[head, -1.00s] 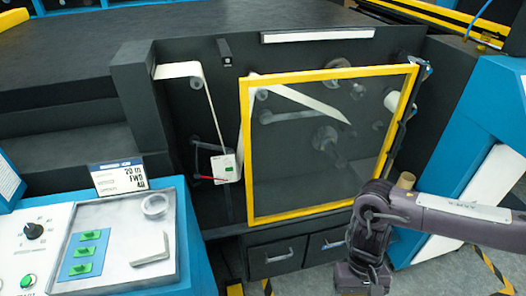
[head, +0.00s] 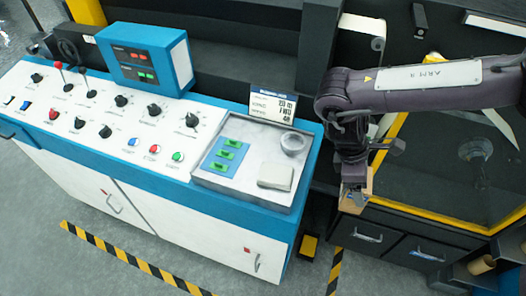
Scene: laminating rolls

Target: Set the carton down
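The carton (head: 350,206) is a small brown cardboard piece at the end of my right arm. My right gripper (head: 354,184) points down and appears shut on it, with the gripper covering much of the carton. It hangs in the air just right of the console's tray (head: 224,190), in front of the dark machine. The carton does not touch the tray as far as I can see. My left gripper is not in view.
The tray holds a blue pad with green pieces (head: 226,155), a grey ring (head: 293,143) and a beige block (head: 275,176). A sign card (head: 272,105) stands behind it. The console (head: 120,120) has knobs and buttons. Drawers (head: 367,236) lie right; brown rolls (head: 481,265) sit lower right.

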